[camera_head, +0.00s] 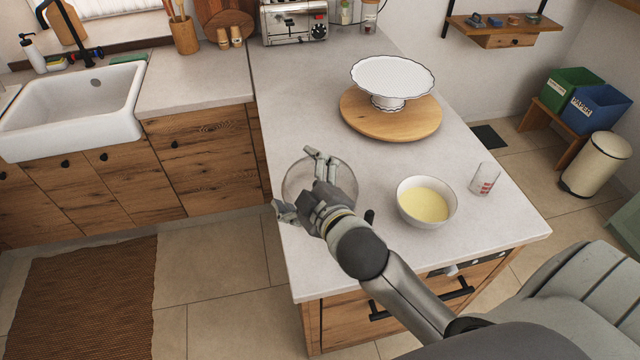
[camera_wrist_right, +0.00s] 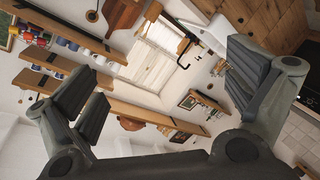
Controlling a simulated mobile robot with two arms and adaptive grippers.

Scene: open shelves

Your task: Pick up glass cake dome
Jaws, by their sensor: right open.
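The glass cake dome (camera_head: 294,176) is a clear, round, see-through shape at the left edge of the counter in the head view. My right gripper (camera_head: 300,184) is open over it, with one finger at its far side and the other at its near left side. The gripper and wrist cover part of the dome. I cannot tell whether the fingers touch the glass. In the right wrist view my right gripper (camera_wrist_right: 165,95) shows spread fingers, and I cannot make out the dome between them. My left gripper is not in view.
On the counter (camera_head: 300,110) are a white cake stand (camera_head: 393,74) on a round wooden board (camera_head: 365,122), a bowl of yellow mixture (camera_head: 424,204) and a measuring cup (camera_head: 484,179). A toaster (camera_head: 293,22) stands at the back. A sink (camera_head: 75,105) is at left.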

